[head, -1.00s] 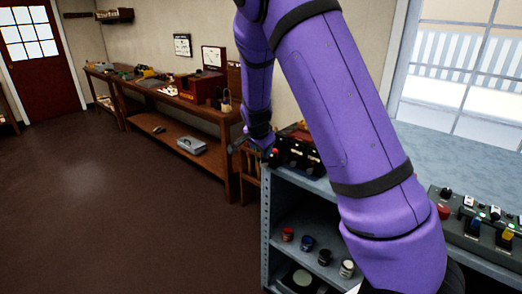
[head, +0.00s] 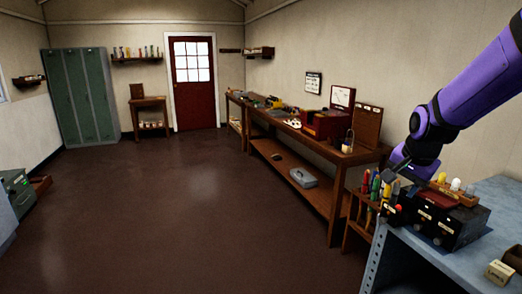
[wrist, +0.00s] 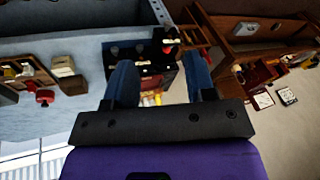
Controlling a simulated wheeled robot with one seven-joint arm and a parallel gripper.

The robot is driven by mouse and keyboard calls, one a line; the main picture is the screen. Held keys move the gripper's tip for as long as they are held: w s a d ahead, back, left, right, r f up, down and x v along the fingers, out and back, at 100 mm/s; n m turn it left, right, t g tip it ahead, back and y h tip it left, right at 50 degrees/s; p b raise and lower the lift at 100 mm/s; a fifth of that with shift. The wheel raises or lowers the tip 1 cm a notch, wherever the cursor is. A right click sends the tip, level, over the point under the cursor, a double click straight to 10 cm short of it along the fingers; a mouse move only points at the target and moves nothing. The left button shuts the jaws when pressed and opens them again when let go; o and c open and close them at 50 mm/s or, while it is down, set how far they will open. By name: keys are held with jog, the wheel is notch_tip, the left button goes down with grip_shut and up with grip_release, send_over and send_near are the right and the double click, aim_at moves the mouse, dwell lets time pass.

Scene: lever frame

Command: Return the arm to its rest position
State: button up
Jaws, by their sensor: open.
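My purple arm (head: 465,90) reaches in from the right edge of the head view, bent down at the wrist. My gripper (head: 392,173) hangs beside the dark drawer box on the blue-grey bench, near the bench's far corner. In the wrist view my gripper (wrist: 160,80) shows its two blue-grey fingers spread apart with nothing held between them. The dark drawer box lies beyond them in that view. Whether the fingers touch anything cannot be told.
The blue-grey bench (head: 375,275) carries the dark drawer box (head: 440,225) and a small card box (head: 499,271). Coloured-handled tools (head: 375,187) stand in a wooden rack beside it. A long wooden workbench (head: 300,133) runs along the wall. The brown floor (head: 190,210) is clear.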

jog(key=s+a+r+n, duration=0.1)
jog(key=s+r+n, duration=0.2)
jog(key=s, duration=0.6)
jog(key=s+a+r+n, duration=0.2)
jog(key=s+r+n, duration=0.1)
jog(key=s, duration=0.5)
jog(key=s+a+r+n+t, duration=0.1)
jog(key=s+r+n, duration=0.3)
jog(key=s, duration=0.5)
jog(key=shift+s+a, duration=0.3)
jog(key=shift+a, duration=0.05)
